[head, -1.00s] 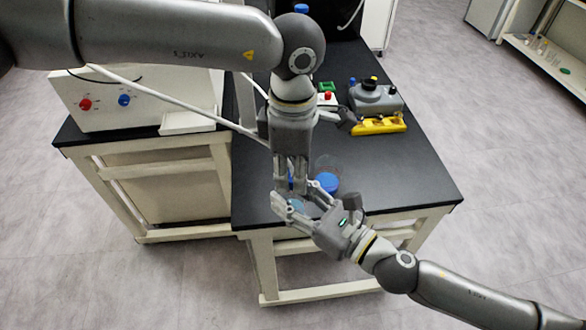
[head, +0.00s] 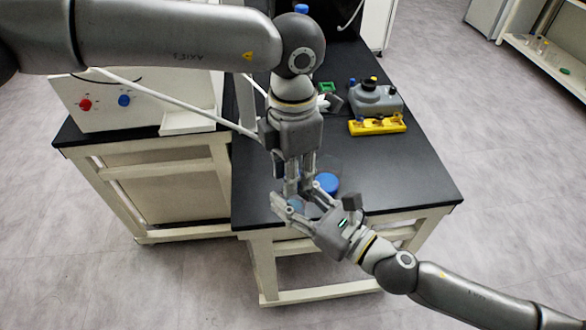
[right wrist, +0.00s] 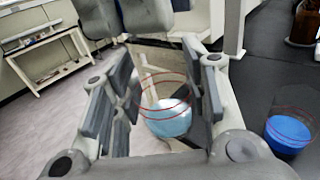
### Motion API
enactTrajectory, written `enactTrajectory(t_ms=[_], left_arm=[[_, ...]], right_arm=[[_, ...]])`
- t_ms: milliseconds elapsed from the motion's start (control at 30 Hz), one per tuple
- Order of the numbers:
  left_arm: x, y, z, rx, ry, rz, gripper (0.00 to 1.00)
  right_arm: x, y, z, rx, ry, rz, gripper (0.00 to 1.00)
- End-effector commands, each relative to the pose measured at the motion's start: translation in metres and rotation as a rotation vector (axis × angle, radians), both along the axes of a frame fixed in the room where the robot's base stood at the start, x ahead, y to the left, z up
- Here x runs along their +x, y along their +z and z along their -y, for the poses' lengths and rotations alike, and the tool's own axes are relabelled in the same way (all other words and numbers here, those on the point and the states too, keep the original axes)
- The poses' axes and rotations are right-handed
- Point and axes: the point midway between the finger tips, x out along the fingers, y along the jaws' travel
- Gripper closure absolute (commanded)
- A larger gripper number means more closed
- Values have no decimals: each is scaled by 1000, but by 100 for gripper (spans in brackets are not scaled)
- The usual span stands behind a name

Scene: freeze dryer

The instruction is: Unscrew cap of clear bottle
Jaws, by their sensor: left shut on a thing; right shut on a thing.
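The clear bottle (right wrist: 168,120), with light blue liquid low inside, stands between the fingers of my right gripper (right wrist: 165,100) in the right wrist view. In the head view the bottle is mostly hidden by both grippers. My right gripper (head: 298,210) is shut on the bottle from the front right. My left gripper (head: 304,190) points down from above, shut at the bottle's top, where the cap would be. Its fingers largely hide the cap. The left fingers also show at the top of the right wrist view (right wrist: 135,15).
A clear container with blue contents (head: 327,184) stands close right of the grippers, also in the right wrist view (right wrist: 287,132). A yellow rack (head: 377,125) and grey device (head: 376,97) stand farther back. The black table (head: 410,180) is clear at right.

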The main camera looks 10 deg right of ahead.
Motion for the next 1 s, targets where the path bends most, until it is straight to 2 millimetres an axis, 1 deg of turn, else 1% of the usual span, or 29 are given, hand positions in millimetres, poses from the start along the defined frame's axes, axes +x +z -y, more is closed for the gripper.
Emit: enactTrajectory(t_ms=[167,700,1000], left_arm=[[0,3,0,-1,0,1,100],[0,21,0,-1,0,0,100],[0,22,0,0,0,0,100]], right_arm=[[0,0,0,0,0,0,100],[0,0,0,0,0,0,100],[0,0,0,0,0,0,100]])
